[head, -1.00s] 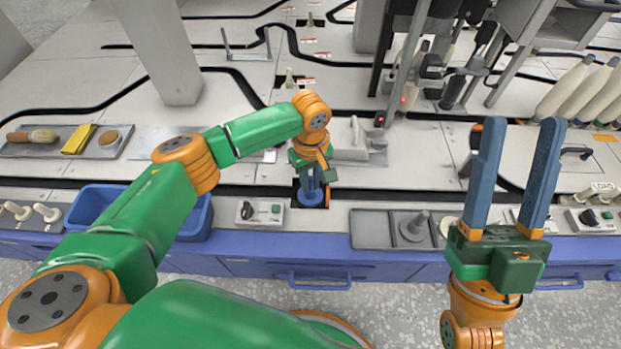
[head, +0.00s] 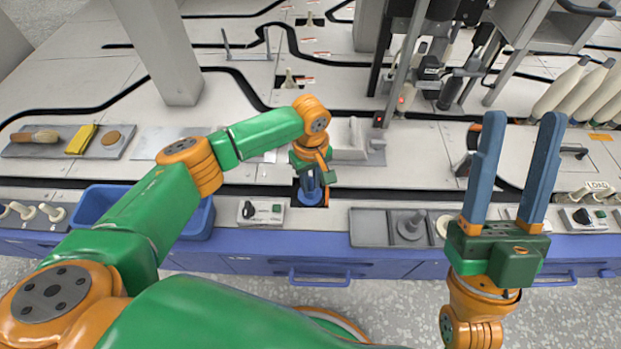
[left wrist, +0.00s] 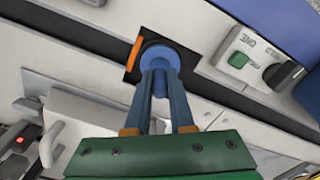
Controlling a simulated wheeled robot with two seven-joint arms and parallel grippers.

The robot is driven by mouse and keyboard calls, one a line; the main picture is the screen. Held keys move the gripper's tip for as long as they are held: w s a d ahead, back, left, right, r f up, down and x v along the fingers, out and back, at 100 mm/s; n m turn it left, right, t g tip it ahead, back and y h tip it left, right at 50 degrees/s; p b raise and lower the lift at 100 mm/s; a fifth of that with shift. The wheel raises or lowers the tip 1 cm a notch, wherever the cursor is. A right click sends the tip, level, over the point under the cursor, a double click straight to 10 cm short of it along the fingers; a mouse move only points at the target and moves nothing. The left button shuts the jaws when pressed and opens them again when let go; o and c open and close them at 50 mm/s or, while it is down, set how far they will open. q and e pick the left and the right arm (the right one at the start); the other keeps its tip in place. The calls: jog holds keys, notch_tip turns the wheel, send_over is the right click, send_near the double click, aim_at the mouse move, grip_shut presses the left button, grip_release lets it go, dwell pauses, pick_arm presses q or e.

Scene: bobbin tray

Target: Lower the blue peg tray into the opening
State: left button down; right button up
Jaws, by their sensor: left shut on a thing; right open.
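The blue peg tray (head: 311,198) is a small round blue disc at the opening (head: 326,184) in the front of the worktop. In the left wrist view the tray (left wrist: 170,54) is over or within the dark opening (left wrist: 133,72), beside its orange edge strip. How deep it sits cannot be told. My left gripper (head: 309,181) points down, shut on the tray's peg, which its fingers mostly hide; it also shows in the left wrist view (left wrist: 161,80). My right gripper (head: 515,170) is open and empty, fingers pointing up, at the right.
A switch box (head: 261,211) stands just left of the opening, and a blue bin (head: 198,222) further left. A grey tray (head: 370,228) with a round pegged part is to the right. A grey block with a handle (head: 350,143) is close behind my left gripper.

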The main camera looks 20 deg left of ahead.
pick_arm(q)
jog(key=shift+f, duration=0.65)
dwell(0.4)
jog(key=c, duration=1.1)
grip_release()
jog(key=shift+o, duration=0.2)
notch_tip(320, 180, up, 11)
jog(key=p, duration=1.3)
jog(key=shift+r, duration=0.15)
